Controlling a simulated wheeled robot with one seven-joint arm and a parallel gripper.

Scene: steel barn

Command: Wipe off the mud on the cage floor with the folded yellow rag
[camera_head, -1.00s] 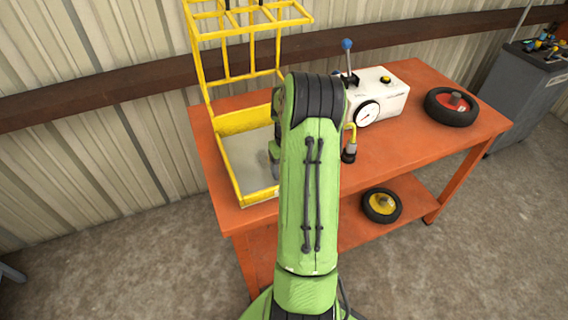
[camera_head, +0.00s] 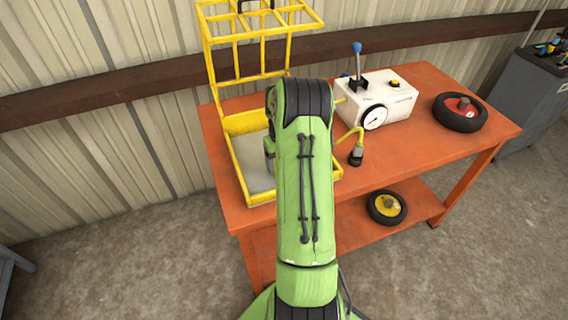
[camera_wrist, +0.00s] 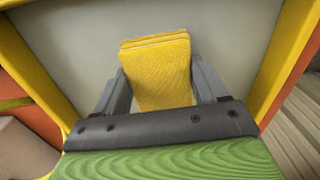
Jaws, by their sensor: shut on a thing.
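My gripper (camera_wrist: 158,92) is shut on the folded yellow rag (camera_wrist: 156,62), which sticks out between the two grey fingers in the wrist view. Beyond the rag is the pale grey cage floor (camera_wrist: 235,35), framed by yellow sides. In the head view the yellow wire cage (camera_head: 238,190) stands on the left of the orange table, its barred part raised at the back. My green arm covers the right part of the cage floor (camera_head: 250,158) and hides the rag. I cannot make out any mud on the visible floor, nor whether the rag touches it.
A white box with a dial and blue-knobbed lever (camera_head: 385,97) stands right of the cage on the orange table (camera_head: 430,135). A yellow hose with a dark end (camera_head: 357,152) lies close to my arm. One black wheel (camera_head: 460,112) is on top, another (camera_head: 387,207) on the lower shelf.

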